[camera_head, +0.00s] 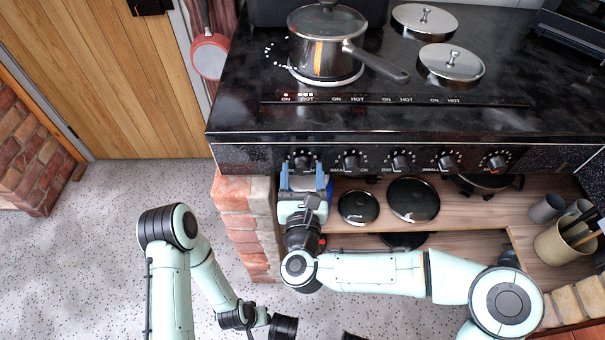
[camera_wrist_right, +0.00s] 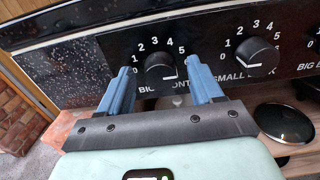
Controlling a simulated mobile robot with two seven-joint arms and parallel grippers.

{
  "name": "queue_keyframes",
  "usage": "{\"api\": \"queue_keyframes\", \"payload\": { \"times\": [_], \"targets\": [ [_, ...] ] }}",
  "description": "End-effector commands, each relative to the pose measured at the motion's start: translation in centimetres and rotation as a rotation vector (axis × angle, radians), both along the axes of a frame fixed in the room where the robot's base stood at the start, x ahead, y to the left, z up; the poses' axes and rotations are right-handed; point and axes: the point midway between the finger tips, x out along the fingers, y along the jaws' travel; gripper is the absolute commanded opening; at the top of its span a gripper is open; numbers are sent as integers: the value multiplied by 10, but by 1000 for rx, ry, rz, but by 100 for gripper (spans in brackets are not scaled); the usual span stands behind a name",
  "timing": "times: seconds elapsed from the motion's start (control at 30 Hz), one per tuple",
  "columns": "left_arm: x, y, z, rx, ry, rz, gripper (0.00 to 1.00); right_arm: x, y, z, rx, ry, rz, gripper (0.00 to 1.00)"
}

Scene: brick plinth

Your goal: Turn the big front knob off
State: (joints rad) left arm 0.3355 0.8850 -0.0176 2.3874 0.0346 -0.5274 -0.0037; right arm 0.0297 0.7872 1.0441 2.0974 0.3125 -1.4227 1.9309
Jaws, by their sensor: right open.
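The big front knob (camera_head: 302,161) is the leftmost black knob on the stove's front panel. In the right wrist view the knob (camera_wrist_right: 160,68) has a scale of numbers above it and a partly hidden label below. Its white mark points down and to the right, past the 5. My right gripper (camera_head: 304,178) is open just in front of it. In the wrist view its blue fingers (camera_wrist_right: 160,80) stand either side of the knob, with gaps and no clear contact. My left arm shows at lower left; its fingers are not visible.
More knobs, including the small knob (camera_wrist_right: 252,56), run along the panel to the right. A pot (camera_head: 325,45) stands on the front left burner; its handle points right. Covered burners (camera_head: 450,64) lie at right. A brick pillar (camera_head: 240,215) stands below left. An indicator above "ON" looks lit.

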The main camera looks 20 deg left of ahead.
Motion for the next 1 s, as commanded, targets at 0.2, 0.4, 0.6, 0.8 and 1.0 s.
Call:
{"api": "queue_keyframes", "payload": {
  "times": [0.2,0.4,0.6,0.8,1.0],
  "targets": [
    [0,0,0,0,1,0,43,0,0,0,0,0,0,62],
    [0,0,0,0,0,0,43,0,0,0,0,0,0,10],
    [0,0,1,0,-1,0,43,0,0,0,-10,-3,0,10],
    [3,-1,3,1,-12,-1,43,-1,1,1,-71,-21,1,10],
    [10,-2,9,1,-32,-3,43,-1,1,1,-202,-59,1,10]
  ]
}}
